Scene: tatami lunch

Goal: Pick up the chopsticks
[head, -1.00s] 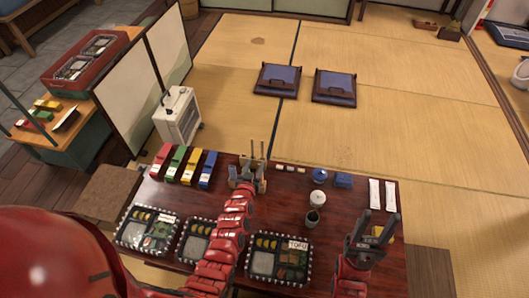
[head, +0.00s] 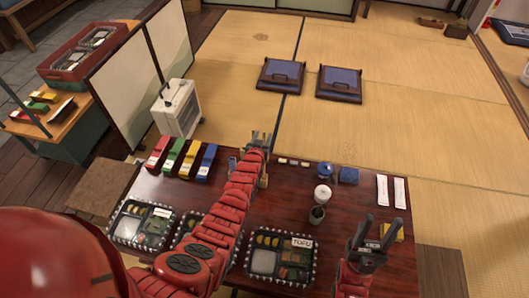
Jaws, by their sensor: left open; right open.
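Two slim white sleeves, which look like wrapped chopsticks (head: 382,190), lie side by side at the table's far right. No bare chopsticks can be made out. My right gripper (head: 379,220) is open and empty, its fingers pointing away from me, just on the near side of the sleeves and apart from them. My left gripper (head: 261,138) is open at the table's far edge, right of the coloured boxes and well left of the sleeves. My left arm hides part of the table and of the middle lunch box.
Several coloured boxes (head: 191,160) stand at the far left of the dark table (head: 340,247). Lunch boxes (head: 279,232) line the near side.

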